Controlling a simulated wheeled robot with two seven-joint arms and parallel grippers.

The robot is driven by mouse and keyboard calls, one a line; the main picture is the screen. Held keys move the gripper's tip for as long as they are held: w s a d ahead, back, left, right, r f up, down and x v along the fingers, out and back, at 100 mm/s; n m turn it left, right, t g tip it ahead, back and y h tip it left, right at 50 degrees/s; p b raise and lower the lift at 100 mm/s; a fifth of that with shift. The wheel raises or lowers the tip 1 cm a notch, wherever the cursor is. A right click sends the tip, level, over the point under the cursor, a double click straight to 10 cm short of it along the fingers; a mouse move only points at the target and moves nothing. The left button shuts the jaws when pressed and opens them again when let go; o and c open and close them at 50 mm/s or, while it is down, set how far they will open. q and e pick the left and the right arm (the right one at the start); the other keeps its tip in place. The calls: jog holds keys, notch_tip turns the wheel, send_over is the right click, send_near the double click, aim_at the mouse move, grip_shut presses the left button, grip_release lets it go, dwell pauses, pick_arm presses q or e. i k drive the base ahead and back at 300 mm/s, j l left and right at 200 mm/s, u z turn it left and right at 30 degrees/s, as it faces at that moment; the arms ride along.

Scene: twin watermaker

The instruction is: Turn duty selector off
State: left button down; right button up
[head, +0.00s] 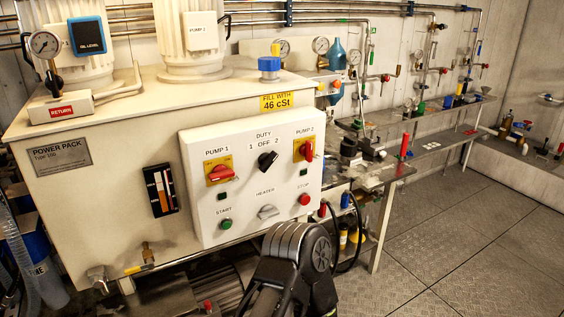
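The duty selector (267,161) is a black rotary knob on the white control panel (236,215), under the labels "DUTY" and "1 OFF 2". Its grip is slanted and seems to point up and right, towards the 2. The exact setting is hard to read at this size. A dark arm part of mine with a ribbed grey top rises from the bottom edge, in front of the panel's lower right. It does not cover the selector. No gripper fingers show, so neither gripper is in view.
Red-on-yellow switches for pump 1 (220,172) and pump 2 (305,149) flank the selector. Below are a green start button (226,224), a grey heater knob (268,212) and a red stop button (305,199). A cluttered bench (390,172) stands right; floor (470,250) is clear.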

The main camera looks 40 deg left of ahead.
aim_at(266, 160)
jog(key=u, duration=1.5)
